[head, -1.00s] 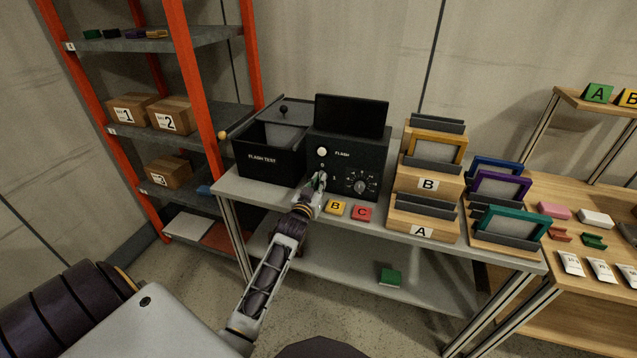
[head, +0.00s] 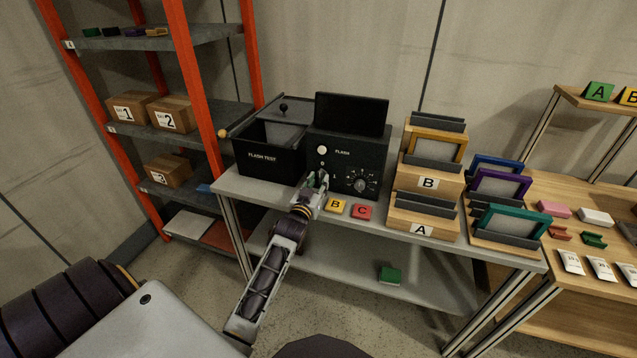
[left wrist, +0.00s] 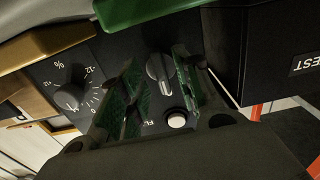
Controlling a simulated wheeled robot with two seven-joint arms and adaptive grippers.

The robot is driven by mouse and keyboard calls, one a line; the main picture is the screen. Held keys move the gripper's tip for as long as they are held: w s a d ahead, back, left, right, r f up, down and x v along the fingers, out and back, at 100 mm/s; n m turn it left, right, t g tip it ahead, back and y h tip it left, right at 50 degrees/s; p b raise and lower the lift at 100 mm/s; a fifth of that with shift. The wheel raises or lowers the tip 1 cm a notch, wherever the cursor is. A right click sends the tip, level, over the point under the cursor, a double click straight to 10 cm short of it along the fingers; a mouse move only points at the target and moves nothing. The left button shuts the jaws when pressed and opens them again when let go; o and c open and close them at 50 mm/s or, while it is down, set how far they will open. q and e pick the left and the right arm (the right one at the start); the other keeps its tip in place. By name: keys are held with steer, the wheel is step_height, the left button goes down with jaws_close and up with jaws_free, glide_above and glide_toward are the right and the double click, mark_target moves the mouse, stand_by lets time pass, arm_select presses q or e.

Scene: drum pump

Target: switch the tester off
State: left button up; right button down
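The tester is a black box (head: 375,153) marked FLASH on the grey table, with a dark screen on top. Its front has a white round button (head: 322,151) and a large dial (head: 361,182). My left gripper (head: 318,178) is at the lower left of this front. In the left wrist view the fingers (left wrist: 157,88) are apart. A small black rotary switch (left wrist: 160,68) shows between them, near the right finger; I cannot tell whether they touch it. The white button (left wrist: 176,118) and dial (left wrist: 70,97) also show there. My right gripper is out of view.
A black FLASH TEST bin (head: 266,158) stands left of the tester. Yellow B (head: 335,206) and red C (head: 361,212) tiles lie in front; a green piece (left wrist: 155,12) is close in the wrist view. Wooden frame racks (head: 424,205) stand to the right.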

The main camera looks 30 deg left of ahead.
arm_select(q)
steer(key=v, duration=1.1)
stand_by(0.4)
stand_by(0.4)
steer(key=shift+d, duration=0.15)
